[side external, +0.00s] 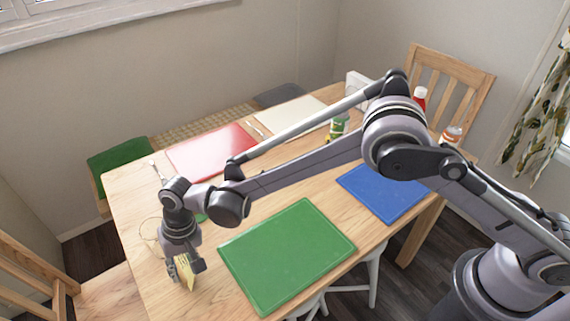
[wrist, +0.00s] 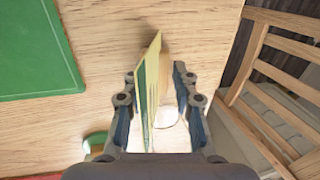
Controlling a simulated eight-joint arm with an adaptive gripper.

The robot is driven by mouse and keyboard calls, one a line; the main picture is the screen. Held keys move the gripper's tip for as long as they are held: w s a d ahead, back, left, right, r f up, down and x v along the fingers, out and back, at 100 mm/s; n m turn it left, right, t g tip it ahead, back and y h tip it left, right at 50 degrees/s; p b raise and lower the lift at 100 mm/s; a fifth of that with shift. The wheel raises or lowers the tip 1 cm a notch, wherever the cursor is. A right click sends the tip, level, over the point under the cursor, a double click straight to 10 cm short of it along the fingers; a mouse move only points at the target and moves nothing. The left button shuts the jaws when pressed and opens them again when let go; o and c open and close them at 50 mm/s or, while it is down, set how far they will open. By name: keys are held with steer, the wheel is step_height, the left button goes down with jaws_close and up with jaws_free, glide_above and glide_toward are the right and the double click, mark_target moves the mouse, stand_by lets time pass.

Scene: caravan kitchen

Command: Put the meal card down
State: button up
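The meal card (side external: 185,271) is a thin yellow and green folded card near the left end of the wooden table. In the wrist view the meal card (wrist: 151,85) stands on edge between the fingers, close to the left finger, with a visible gap to the right one. My gripper (side external: 184,268) points down around the card. In the wrist view my gripper (wrist: 158,88) has its fingers apart. The card's lower edge is hard to make out, so I cannot tell whether it touches the table.
A green mat (side external: 287,255) lies right of my gripper. Red (side external: 212,152), white (side external: 292,115) and blue (side external: 383,191) mats lie farther off. A green round item (wrist: 96,140) and a pale clear-looking item (wrist: 172,138) are close by. A wooden chair (side external: 38,275) stands at the left.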

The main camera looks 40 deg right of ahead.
steer(key=v, duration=1.2)
steer(key=d+r+t, duration=0.1)
steer(key=d+r, duration=0.3)
steer(key=d, duration=0.3)
steer(key=s+d+r+t, duration=0.1)
steer(key=d+r, duration=0.3)
steer(key=d, duration=0.4)
steer(key=d+r+t, duration=0.1)
steer(key=d+r, duration=0.4)
steer(key=d, duration=0.2)
steer(key=s+d+f+t+h, duration=0.1)
steer(key=s+d+t, duration=0.1)
steer(key=s+d, duration=0.4)
steer(key=s+d+f+t+h, duration=0.1)
steer(key=s+d+t, duration=0.1)
steer(key=s+d, duration=0.5)
steer(key=d, duration=0.6)
steer(key=shift+s+f, duration=0.3)
steer(key=shift+f, duration=0.05)
